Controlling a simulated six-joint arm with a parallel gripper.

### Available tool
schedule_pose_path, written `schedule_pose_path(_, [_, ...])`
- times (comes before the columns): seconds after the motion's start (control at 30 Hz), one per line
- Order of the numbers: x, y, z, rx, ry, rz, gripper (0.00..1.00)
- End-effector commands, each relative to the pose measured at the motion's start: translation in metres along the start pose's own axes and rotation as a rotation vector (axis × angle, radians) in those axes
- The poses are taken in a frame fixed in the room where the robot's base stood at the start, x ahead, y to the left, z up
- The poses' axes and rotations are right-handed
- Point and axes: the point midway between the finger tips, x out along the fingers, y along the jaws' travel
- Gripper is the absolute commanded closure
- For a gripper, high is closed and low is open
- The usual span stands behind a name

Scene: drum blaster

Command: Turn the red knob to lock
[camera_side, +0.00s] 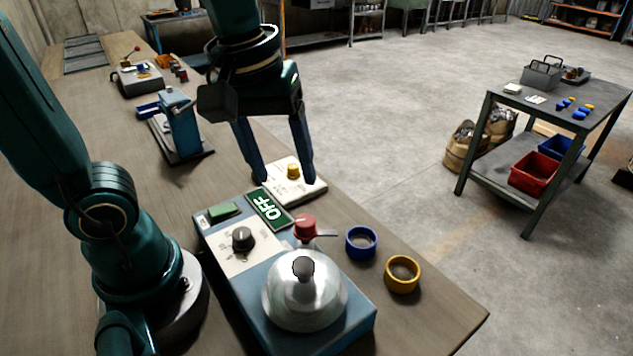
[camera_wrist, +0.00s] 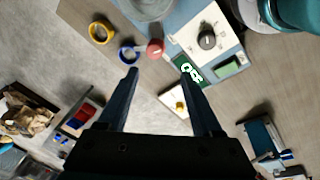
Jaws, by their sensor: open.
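The red knob (camera_side: 305,227) stands on the blue machine (camera_side: 352,321), beside its silver dome (camera_side: 304,291). In the wrist view the red knob (camera_wrist: 155,48) is beyond my fingertips, between them. My gripper (camera_side: 283,182) is open and empty, with its fingers pointing down. In the side view it is above and behind the red knob, near a white panel with a yellow knob (camera_side: 293,171). In the wrist view my gripper (camera_wrist: 158,70) has its fingers spread wide. A green OFF sign (camera_side: 269,209) sits at the machine's back edge.
A black knob (camera_side: 242,239) and a green button (camera_side: 224,210) are on the machine's panel. A blue ring (camera_side: 361,243) and a yellow ring (camera_side: 402,274) lie to its right. A blue device (camera_side: 181,128) stands further back on the bench. Bare bench lies at the front right.

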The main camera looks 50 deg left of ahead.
Motion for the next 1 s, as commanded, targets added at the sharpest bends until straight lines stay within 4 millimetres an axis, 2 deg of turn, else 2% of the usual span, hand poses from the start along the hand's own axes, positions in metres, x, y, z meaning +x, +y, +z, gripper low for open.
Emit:
schedule_pose_path(0.13, [0.016,0.015,-0.005,-0.080,-0.077,-0.080,0.33])
schedule_pose_path(0.3, [0.031,0.021,-0.006,-0.069,-0.121,-0.129,0.33])
schedule_pose_path(0.47, [0.042,0.020,-0.002,-0.061,-0.141,-0.151,0.33])
schedule_pose_path(0.8, [0.079,0.014,0.004,-0.060,-0.139,-0.150,0.33])
schedule_pose_path(1.0, [0.086,0.013,0.004,-0.060,-0.136,-0.146,0.33])
